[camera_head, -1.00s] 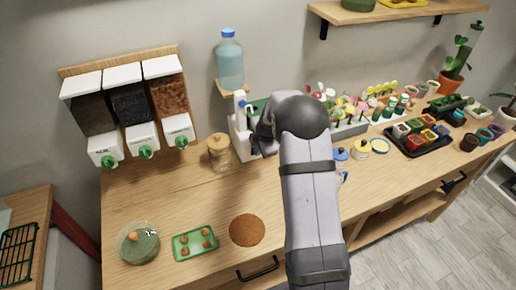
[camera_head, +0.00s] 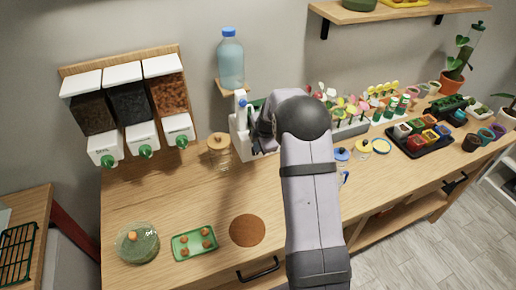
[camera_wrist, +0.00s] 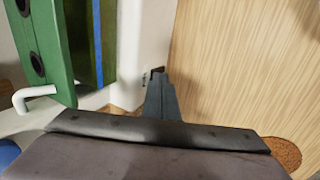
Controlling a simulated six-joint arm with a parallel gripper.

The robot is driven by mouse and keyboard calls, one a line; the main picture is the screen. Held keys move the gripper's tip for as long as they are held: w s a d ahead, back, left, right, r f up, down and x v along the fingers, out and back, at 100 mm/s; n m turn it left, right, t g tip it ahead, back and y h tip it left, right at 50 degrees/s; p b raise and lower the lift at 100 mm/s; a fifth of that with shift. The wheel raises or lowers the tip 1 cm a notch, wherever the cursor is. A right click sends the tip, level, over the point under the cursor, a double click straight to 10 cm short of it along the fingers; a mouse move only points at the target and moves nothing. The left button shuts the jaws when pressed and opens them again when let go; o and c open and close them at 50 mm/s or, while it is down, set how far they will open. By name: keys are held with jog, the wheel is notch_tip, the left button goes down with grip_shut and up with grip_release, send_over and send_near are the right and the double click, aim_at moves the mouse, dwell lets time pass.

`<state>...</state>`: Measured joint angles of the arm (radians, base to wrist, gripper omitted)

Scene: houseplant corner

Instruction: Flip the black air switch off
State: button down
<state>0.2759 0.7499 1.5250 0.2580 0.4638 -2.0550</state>
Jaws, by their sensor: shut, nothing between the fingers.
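In the wrist view, a small black switch (camera_wrist: 157,71) sits low on the white body (camera_wrist: 143,40) of a device, beside faint dark markings. My gripper (camera_wrist: 161,78) is shut and empty. Its fingertips are right at the switch and overlap its lower part; I cannot tell whether they touch it, nor which way the switch is set. In the head view the white device (camera_head: 240,142) stands on the bench against the wall. My arm hides its right part and the switch there. My gripper (camera_head: 257,150) is mostly hidden beside the device's front.
A green panel (camera_wrist: 42,45) and a white spout (camera_wrist: 33,97) are close on the left in the wrist view. A lidded jar (camera_head: 218,151) stands left of the device. A water bottle (camera_head: 230,60) is above it.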

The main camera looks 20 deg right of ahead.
jog(key=shift+r, duration=0.45)
jog(key=shift+s, duration=0.1)
jog(key=b+v, duration=0.5)
jog(key=v, duration=0.6)
jog(key=shift+s+r, duration=0.2)
jog(key=shift+s, duration=0.3)
